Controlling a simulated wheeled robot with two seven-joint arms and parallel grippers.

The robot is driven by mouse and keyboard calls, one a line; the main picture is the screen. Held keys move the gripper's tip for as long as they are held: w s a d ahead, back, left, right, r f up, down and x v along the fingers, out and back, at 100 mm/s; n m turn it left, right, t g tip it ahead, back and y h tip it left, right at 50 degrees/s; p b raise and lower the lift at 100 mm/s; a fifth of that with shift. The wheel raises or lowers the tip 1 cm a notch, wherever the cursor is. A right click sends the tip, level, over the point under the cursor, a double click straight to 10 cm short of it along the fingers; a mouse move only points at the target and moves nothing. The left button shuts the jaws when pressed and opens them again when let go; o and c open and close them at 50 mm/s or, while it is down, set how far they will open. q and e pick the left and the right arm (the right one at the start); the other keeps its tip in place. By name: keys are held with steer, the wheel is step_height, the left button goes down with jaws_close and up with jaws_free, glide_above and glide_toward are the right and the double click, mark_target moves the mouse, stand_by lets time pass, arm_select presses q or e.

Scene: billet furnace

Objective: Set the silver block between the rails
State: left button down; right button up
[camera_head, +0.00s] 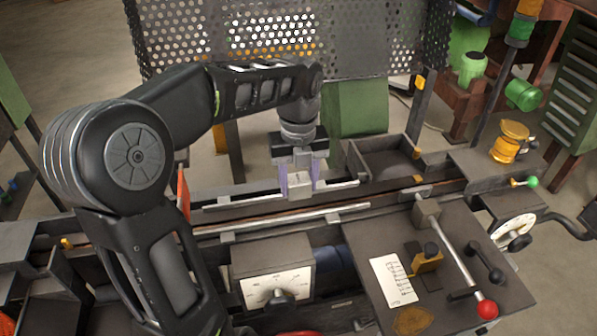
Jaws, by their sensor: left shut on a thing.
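My left gripper (299,180) points down over the middle of the machine bed, with purple-sided fingers. It is shut on the silver block (300,188), a small light grey piece between the fingertips. The block is close to the rails, and I cannot tell whether it touches anything below. The back rail (235,200) runs behind and to the left of the block. The front rail (285,224) runs in front of it. My right gripper does not show.
A dark open tray (385,165) stands right of the gripper. A perforated guard (220,35) rises behind. A dial box (270,275) stands in front. A lever with a red knob (487,310) and a paper chart (393,281) are on the right-hand plate.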

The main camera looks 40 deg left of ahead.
mark_target(299, 198)
arm_select(q)
steer(key=shift+f+b, duration=0.95)
steer(key=shift+f, duration=1.2)
steer(key=shift+f, duration=0.5)
steer(key=c, duration=0.6)
jaws_free()
steer(key=shift+c, duration=0.2)
steer(key=shift+r, duration=0.1)
steer(key=shift+r+b, duration=0.75)
steer(key=shift+r, duration=3.05)
